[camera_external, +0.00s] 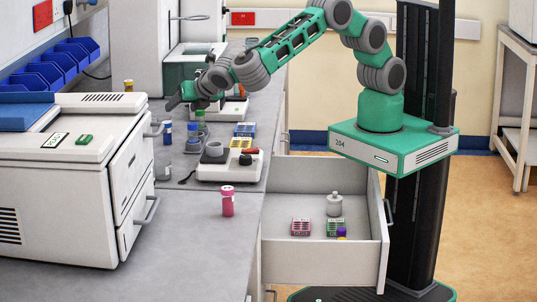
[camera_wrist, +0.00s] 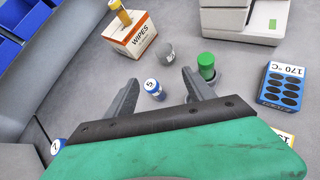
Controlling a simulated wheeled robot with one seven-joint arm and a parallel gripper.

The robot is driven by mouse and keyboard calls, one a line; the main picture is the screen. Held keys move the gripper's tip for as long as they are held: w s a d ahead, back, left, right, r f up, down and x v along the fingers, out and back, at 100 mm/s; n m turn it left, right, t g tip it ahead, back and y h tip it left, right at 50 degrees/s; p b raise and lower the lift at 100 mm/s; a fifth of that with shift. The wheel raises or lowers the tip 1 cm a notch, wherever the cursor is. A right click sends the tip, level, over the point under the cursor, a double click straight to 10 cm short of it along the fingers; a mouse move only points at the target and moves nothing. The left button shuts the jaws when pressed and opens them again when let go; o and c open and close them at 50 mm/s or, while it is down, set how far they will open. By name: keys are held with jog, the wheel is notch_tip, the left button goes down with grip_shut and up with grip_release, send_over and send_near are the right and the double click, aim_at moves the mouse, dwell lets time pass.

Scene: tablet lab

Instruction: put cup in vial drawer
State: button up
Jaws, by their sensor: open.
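A small grey cup (camera_wrist: 166,53) stands on the bench in the wrist view, just beyond my fingertips. I cannot make it out in the external view. My gripper (camera_wrist: 158,79) is open and empty; it also shows in the external view (camera_external: 178,99), above the far part of the bench. A vial with a blue cap marked 5 (camera_wrist: 152,87) stands between and below the fingers in the wrist view. The drawer (camera_external: 315,263) is pulled open at the right of the bench. It holds a pink rack (camera_external: 300,227), a green rack (camera_external: 335,226), a purple-capped vial (camera_external: 342,233) and a whitish bottle (camera_external: 334,205).
A green-capped vial (camera_wrist: 206,66) in a grey holder stands right of the cup. A wipes box (camera_wrist: 129,35) with a yellow-capped vial, a white device (camera_wrist: 243,18) and a blue 170 °C block (camera_wrist: 283,86) are around. A pink vial (camera_external: 227,200) stands near the bench edge.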

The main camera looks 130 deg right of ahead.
jog(key=s+a+r+m+t+y, duration=0.2)
jog(key=s+a+m+y, duration=0.2)
jog(key=a, duration=0.6)
jog(key=s+a+r+m+t+y, duration=0.2)
jog(key=s+a+r+m+y, duration=0.1)
jog(key=s+a+m, duration=0.4)
jog(key=s+a+y, duration=0.1)
jog(key=s+a, duration=0.1)
jog(key=a, duration=0.1)
jog(key=shift+s+a+y, duration=0.2)
jog(key=shift+a+y, duration=0.1)
jog(key=shift+o, duration=0.6)
jog(key=s+a+f+m+y, duration=0.2)
jog(key=s+a+m, duration=0.2)
jog(key=s+a, duration=0.3)
jog(key=shift+s+a+f+y, duration=0.3)
jog(key=shift+s+a, duration=0.1)
jog(key=shift+s, duration=0.7)
jog(key=shift+w, duration=0.1)
jog(key=shift+d, duration=0.1)
